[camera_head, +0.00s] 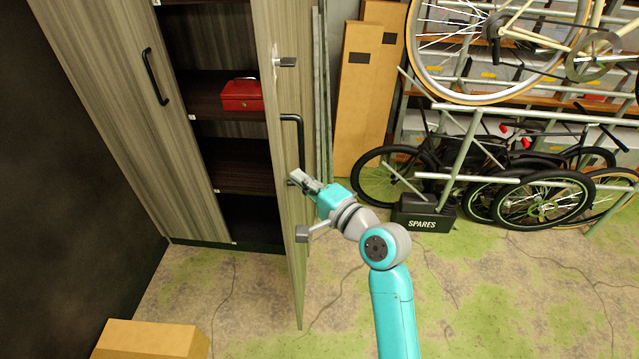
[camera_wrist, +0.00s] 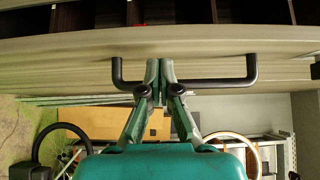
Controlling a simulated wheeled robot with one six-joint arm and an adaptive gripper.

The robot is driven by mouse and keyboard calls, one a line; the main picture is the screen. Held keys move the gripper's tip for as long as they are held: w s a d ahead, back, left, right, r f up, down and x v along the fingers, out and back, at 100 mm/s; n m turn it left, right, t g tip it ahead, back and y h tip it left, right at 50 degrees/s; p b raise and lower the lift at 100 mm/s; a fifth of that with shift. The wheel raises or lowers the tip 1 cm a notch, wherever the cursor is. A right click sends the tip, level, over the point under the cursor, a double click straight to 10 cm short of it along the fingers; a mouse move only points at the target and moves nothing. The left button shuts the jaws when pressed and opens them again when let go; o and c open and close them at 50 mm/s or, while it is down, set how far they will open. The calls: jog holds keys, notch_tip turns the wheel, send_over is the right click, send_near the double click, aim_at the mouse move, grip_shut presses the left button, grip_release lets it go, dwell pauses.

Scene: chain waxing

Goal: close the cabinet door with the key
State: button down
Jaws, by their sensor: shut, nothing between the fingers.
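The cabinet's right door (camera_head: 282,200) stands open, swung outward and seen nearly edge-on. Its black bar handle (camera_head: 298,128) is on the face turned to the right; the handle also crosses the wrist view (camera_wrist: 222,84). Higher up, a small grey piece (camera_head: 287,62) sticks out from a pale plate on the door; it looks like the key in its lock, but is too small to be sure. My gripper (camera_head: 295,179) is shut and empty at the handle's lower end. In the wrist view its fingertips (camera_wrist: 159,72) overlap the handle's middle; contact is unclear.
The left cabinet door (camera_head: 110,100) is closed. A red box (camera_head: 242,96) sits on a shelf inside. Cardboard panels (camera_head: 358,100), bicycles and a black SPARES box (camera_head: 424,213) stand to the right. A cardboard box (camera_head: 150,340) is at lower left. Floor between is clear.

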jog(key=shift+a, duration=0.6)
